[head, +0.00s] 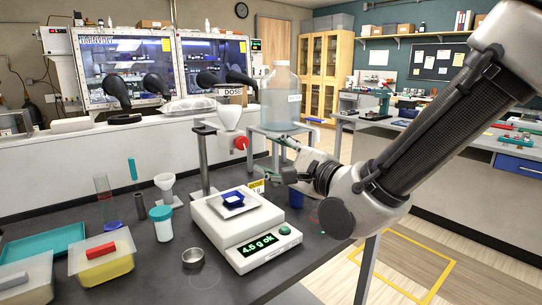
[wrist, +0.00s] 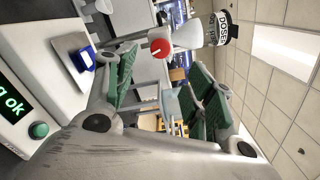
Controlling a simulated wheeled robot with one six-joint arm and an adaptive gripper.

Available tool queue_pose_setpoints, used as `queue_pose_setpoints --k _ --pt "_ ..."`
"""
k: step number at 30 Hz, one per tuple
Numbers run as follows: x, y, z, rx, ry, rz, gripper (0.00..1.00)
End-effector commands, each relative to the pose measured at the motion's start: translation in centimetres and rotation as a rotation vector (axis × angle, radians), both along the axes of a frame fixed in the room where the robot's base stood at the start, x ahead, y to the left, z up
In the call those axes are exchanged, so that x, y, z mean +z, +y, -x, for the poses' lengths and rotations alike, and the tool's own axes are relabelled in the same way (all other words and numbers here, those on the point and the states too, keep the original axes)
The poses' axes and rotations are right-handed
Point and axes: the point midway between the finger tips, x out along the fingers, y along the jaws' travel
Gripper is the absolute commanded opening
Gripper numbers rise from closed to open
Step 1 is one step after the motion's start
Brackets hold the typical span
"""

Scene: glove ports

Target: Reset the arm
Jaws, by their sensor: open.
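My arm reaches in from the upper right in the head view. My gripper (head: 285,158) is beside the doser, to the right of the scale and above the dark bench. In the wrist view its two green fingers (wrist: 163,65) are spread apart with nothing between them. The white scale (head: 241,228) reads "4.5 g ok" and carries a small blue dish (head: 233,200). The white doser (head: 229,114) with its red knob (head: 241,142) stands behind the scale. In the wrist view the red knob (wrist: 160,49) shows beyond the fingers, apart from them.
A large clear bottle (head: 280,95) stands on a stand behind my gripper. A blue cup (head: 295,197) is close below it. A metal cup (head: 192,258), teal-lidded jar (head: 162,223), funnel (head: 165,184), tubs and a teal tray (head: 40,249) occupy the bench's left. Glove boxes line the back.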

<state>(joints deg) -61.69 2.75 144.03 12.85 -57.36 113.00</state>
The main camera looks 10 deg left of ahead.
Motion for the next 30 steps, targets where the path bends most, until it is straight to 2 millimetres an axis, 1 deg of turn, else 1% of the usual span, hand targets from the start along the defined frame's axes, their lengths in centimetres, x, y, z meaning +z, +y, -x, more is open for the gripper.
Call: queue_pose_setpoints --k 5,7,8,11,12,14,15,17,18,20,21,23,24,26,27,29,30 --pt "0.0 0.0 0.0 0.0 -0.014 0.011 0.54" --pt "-0.5 0.0 0.0 0.003 -0.052 0.067 0.54" --pt "-1.1 0.1 0.1 0.009 -0.072 0.116 0.54" --pt "-5.2 0.1 1.0 0.078 -0.153 0.402 0.54" --pt "-7.7 -0.2 1.7 0.136 -0.191 0.556 0.54" --pt "-10.9 -1.2 3.3 0.257 -0.26 0.789 0.54" --pt "-12.5 -2.4 4.2 0.346 -0.309 0.927 0.54" --pt "-13.9 -5.2 5.0 0.47 -0.374 1.113 0.54" --pt "-14.5 -7.6 5.2 0.553 -0.41 1.222 0.54" --pt "-14.8 -11.8 5.6 0.679 -0.455 1.368 0.54" --pt "-14.7 -14.9 5.8 0.762 -0.475 1.451 0.54" --pt "-14.0 -20.0 6.4 0.881 -0.49 1.556 0.54" --pt "-13.4 -23.4 7.0 0.949 -0.488 1.607 0.54" --pt "-12.2 -28.3 8.1 1.03 -0.471 1.665 0.54" --pt "-11.4 -31.4 9.0 1.064 -0.447 1.692 0.54" --pt "-10.1 -35.5 10.5 1.076 -0.401 1.721 0.54" --pt "-9.2 -37.8 11.4 1.053 -0.359 1.733 0.54"
